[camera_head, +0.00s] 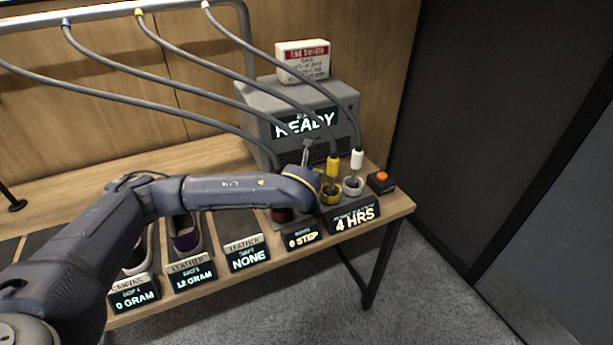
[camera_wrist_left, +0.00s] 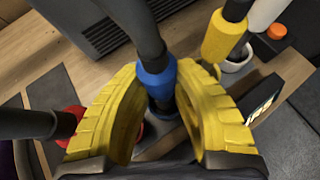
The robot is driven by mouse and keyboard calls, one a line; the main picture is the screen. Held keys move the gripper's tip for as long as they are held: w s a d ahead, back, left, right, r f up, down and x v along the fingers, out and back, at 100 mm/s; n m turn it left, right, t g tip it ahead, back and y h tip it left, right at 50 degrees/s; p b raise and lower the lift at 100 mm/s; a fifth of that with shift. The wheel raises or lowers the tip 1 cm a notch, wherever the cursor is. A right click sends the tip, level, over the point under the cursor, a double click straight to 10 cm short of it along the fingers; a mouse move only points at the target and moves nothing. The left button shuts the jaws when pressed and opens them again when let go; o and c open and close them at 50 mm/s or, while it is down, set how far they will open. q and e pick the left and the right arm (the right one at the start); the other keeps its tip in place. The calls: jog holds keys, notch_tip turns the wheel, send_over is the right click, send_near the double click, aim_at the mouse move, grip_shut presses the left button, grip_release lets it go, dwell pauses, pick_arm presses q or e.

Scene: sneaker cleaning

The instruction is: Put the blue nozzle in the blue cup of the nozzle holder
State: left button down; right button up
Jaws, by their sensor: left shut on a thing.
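My left gripper (camera_wrist_left: 160,82) has its two yellow fingers around the blue nozzle (camera_wrist_left: 156,78) in the wrist view, shut on it just below its dark hose. The nozzle points down over the holder. A dark blue round shape, seemingly the blue cup (camera_wrist_left: 165,110), shows partly below it between the fingers. I cannot tell whether the nozzle's tip is inside it. In the head view my left arm hides most of the nozzle and the blue cup. My right gripper is not in view.
The yellow nozzle (camera_head: 333,166) and white nozzle (camera_head: 357,159) stand in cups to the right, close to my fingers. A red cup (camera_wrist_left: 72,124) lies on the left. A grey machine (camera_head: 268,110) stands behind; hoses (camera_head: 210,75) hang overhead. An orange button (camera_head: 381,177) is at the right.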

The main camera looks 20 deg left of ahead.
pick_arm(q)
jog(key=c, duration=1.1)
grip_release()
jog(key=shift+f, duration=0.1)
jog(key=shift+c, duration=0.2)
jog(key=shift+r, duration=0.2)
jog(key=v, duration=1.2)
